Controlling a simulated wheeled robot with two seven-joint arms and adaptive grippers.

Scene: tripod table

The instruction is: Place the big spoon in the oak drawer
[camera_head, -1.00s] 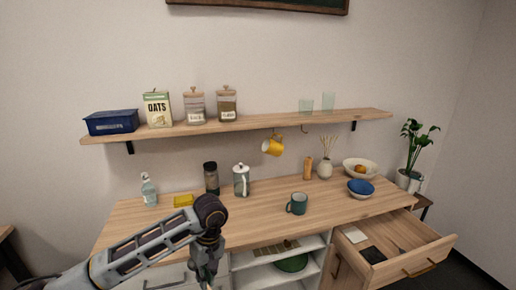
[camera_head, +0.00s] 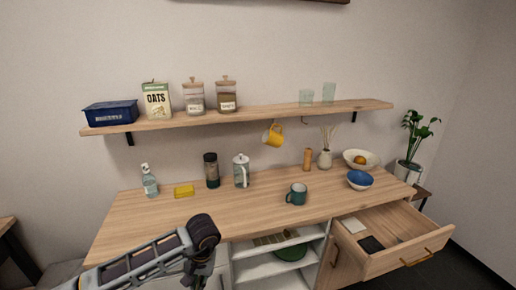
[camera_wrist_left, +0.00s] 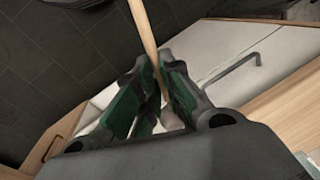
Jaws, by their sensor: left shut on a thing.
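The oak drawer (camera_head: 385,265) is pulled out at the right end of the wooden counter. It holds a pale square item, a dark square item and a thin item near its right side. My left arm comes in from the lower left in the head view, and its gripper is mostly cut off by the bottom edge. In the left wrist view my left gripper (camera_wrist_left: 155,88) is shut on a long pale wooden handle, which I take for the big spoon (camera_wrist_left: 146,35). The handle runs up out of the picture; the spoon's bowl does not show clearly. My right gripper is out of view.
The counter (camera_head: 250,210) holds a teal mug (camera_head: 296,194), a blue bowl (camera_head: 359,180), a glass press (camera_head: 241,171) and a yellow sponge (camera_head: 184,191). Below are open white shelves (camera_head: 270,268). A yellow mug (camera_head: 272,136) hangs under the wall shelf (camera_head: 260,115).

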